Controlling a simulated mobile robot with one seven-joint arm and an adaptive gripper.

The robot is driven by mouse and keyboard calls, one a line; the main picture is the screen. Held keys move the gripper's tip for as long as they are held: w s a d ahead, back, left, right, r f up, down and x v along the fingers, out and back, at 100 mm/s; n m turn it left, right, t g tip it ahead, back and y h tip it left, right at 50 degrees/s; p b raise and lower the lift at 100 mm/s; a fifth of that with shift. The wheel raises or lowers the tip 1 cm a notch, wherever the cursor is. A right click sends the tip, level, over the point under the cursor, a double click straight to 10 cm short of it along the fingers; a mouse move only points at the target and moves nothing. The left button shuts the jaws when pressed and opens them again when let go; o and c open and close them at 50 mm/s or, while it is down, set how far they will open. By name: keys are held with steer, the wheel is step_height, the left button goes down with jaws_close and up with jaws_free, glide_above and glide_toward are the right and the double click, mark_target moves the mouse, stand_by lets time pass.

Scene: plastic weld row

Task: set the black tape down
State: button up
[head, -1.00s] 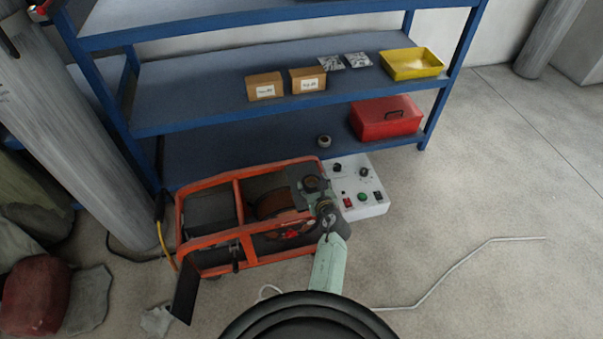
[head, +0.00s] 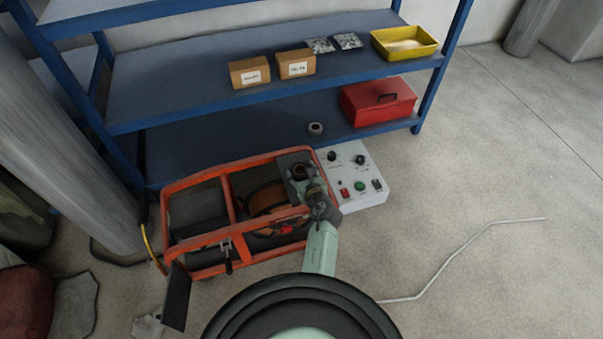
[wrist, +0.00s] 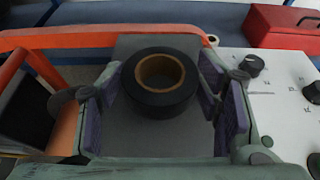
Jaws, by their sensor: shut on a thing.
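The black tape (wrist: 160,100) is a roll with a tan cardboard core. It lies flat between the purple-padded fingers of my gripper (wrist: 162,92) in the wrist view, and the fingers are shut on its sides. Below it is a dark grey flat surface (wrist: 140,45) at the right end of the orange-framed machine. I cannot tell whether the roll touches that surface. In the head view my gripper (head: 303,178) is over that end of the machine, and the tape (head: 301,169) shows small and partly hidden by the gripper.
The orange-framed machine (head: 228,190) stands before a blue shelf unit (head: 190,95). A white control box (head: 350,175) adjoins its right side. The lower shelf holds a small grey roll (head: 315,128) and a red toolbox (head: 378,103).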

steer(key=shift+f, duration=0.15)
steer(key=o, duration=1.2)
steer(key=shift+f, duration=0.1)
steer(key=shift+c, duration=0.2)
steer(key=shift+r, duration=0.3)
steer(key=v, duration=1.2)
